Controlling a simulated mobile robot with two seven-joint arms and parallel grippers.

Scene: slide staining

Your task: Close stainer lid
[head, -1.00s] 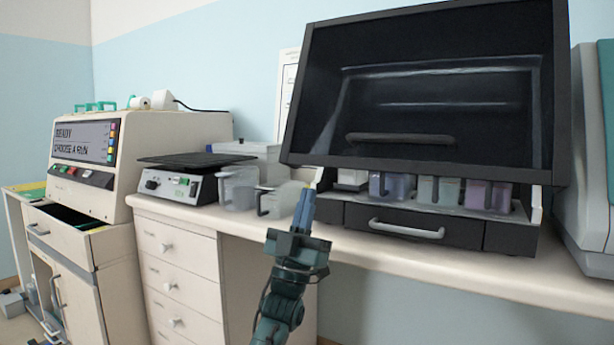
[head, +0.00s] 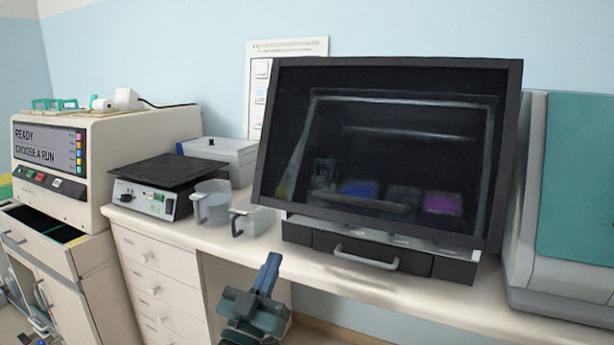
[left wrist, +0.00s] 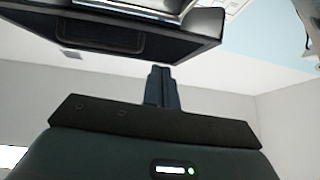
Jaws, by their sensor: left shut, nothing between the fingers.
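Blue and purple jars show dimly through the lid. My left gripper (head: 271,262) is shut and empty, in front of the bench edge, below and left of the stainer and apart from it. Its closed fingers also show in the left wrist view (left wrist: 162,78). My right gripper is not in view.
A clear beaker (head: 212,203) and a jug (head: 253,219) stand left of the stainer. Beyond them are a black-topped hotplate (head: 150,190) and a machine with a lit screen (head: 48,145). A grey-and-teal machine (head: 580,190) stands close on the right. The bench strip before the stainer is clear.

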